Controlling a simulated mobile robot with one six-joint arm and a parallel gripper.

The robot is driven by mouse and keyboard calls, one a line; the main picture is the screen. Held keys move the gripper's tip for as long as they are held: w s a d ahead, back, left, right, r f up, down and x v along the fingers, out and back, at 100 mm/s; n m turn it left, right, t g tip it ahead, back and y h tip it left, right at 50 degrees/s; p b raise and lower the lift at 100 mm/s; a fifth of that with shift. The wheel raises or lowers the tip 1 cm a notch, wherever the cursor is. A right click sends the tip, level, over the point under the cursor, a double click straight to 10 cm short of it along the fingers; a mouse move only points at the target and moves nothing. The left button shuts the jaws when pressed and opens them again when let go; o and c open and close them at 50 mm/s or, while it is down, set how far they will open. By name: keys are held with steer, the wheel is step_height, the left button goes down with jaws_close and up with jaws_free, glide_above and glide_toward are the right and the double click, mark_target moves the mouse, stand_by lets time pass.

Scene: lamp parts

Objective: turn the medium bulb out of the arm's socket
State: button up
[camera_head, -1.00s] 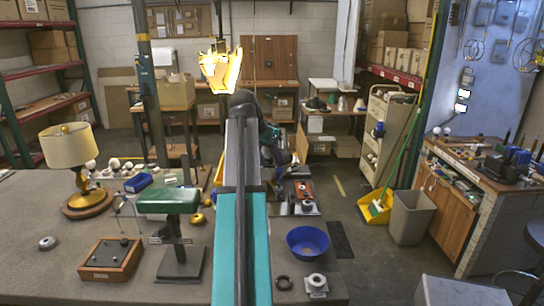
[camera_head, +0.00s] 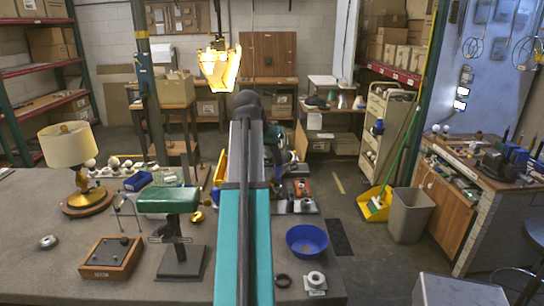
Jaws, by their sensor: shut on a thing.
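My arm rises through the middle of the view and bends down on its far side. Its teal and black wrist part shows just right of the arm, over the far part of the bench. The jaws of my gripper are hidden behind my own arm, so I cannot see what is between them. I cannot make out the medium bulb or the arm's socket; both may be behind my arm. Several round white bulbs (camera_head: 114,162) stand at the back left of the bench (camera_head: 60,275).
A cream-shaded lamp (camera_head: 68,147), a green-topped stand (camera_head: 168,200) and a wooden box (camera_head: 111,258) stand left. A blue bowl (camera_head: 307,240), a dark ring (camera_head: 283,281) and a pale round fitting (camera_head: 316,280) lie right of my arm. Bare bench lies at front left.

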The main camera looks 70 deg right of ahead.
steer(key=shift+w+n+t+p, duration=0.2)
steer(key=shift+n+t+p, duration=0.35)
steer(key=shift+n, duration=0.6)
steer(key=shift+w+n+t+p, duration=0.15)
steer(key=shift+n+t+p, duration=0.4)
steer(key=shift+n, duration=0.6)
steer(key=shift+w+r+n+t+p, duration=0.1)
steer(key=shift+n+t+p, duration=0.2)
steer(key=shift+n+t, duration=0.5)
steer(key=shift+w+a+n+t+y+p, duration=0.15)
steer(key=shift+n+t+y+p, duration=0.1)
steer(key=shift+n, duration=0.6)
steer(key=shift+w+n+t+y+p, duration=0.1)
steer(key=shift+n+t+y, duration=0.2)
steer(key=shift+n, duration=0.6)
steer(key=shift+w+a+n+t+y+p, duration=0.15)
steer(key=shift+n+t+y+p, duration=0.1)
steer(key=shift+n, duration=0.6)
steer(key=shift+w+n+t+y, duration=0.1)
steer(key=shift+n+t+y, duration=0.3)
steer(key=shift+n, duration=0.7)
steer(key=shift+w+a+n+t+y, duration=0.1)
steer(key=shift+a+n+t+y, duration=0.15)
steer(key=shift+n+y, duration=0.65)
steer(key=shift+w+a+n+t+y, duration=0.1)
steer(key=shift+a+n+t+y, duration=0.15)
steer(key=shift+n, duration=1.25)
